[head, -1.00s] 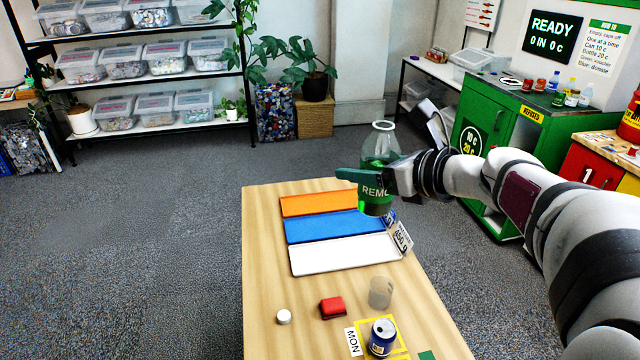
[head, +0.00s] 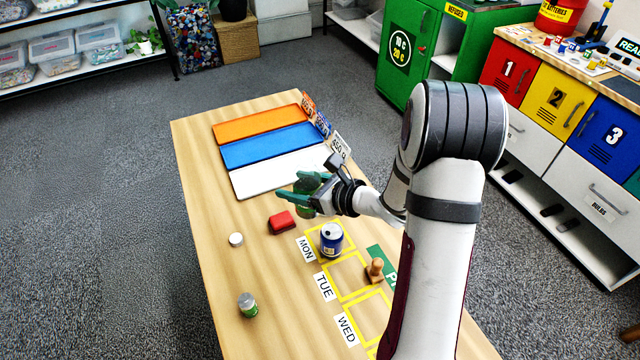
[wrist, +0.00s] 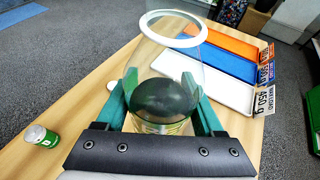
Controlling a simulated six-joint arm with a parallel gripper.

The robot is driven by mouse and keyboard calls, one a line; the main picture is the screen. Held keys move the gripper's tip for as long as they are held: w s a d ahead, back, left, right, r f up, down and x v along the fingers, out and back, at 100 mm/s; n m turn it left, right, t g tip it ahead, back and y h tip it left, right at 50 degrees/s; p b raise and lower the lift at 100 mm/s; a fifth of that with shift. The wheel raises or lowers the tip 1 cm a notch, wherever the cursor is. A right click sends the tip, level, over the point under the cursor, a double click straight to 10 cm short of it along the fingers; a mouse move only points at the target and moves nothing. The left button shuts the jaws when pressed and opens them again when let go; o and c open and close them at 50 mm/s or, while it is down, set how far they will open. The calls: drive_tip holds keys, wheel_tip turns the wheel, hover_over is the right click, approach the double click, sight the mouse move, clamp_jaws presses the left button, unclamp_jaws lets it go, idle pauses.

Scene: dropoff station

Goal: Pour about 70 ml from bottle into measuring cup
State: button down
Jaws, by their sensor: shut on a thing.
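My gripper (head: 296,188) is shut on the clear bottle (wrist: 205,75), one green finger on each side of its body. In the wrist view the bottle's white-rimmed mouth points to the top of the picture, and dark green liquid sits in the lower body. In the head view the bottle (head: 309,182) is small and partly covered by the fingers; its exact tilt is unclear. The measuring cup is not clearly seen now; the gripper and bottle cover the place between the red block and the white tray where it stood.
Near the gripper are a red block (head: 281,222), a blue can (head: 331,238), a wooden stamp (head: 376,270), a white cap (head: 236,239) and a small green-labelled jar (head: 247,304). Orange (head: 258,122), blue (head: 265,146) and white (head: 270,178) trays lie beyond. The table's left side is mostly clear.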

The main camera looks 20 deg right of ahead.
drive_tip(key=shift+f, duration=0.65)
drive_tip(key=shift+r, duration=0.1)
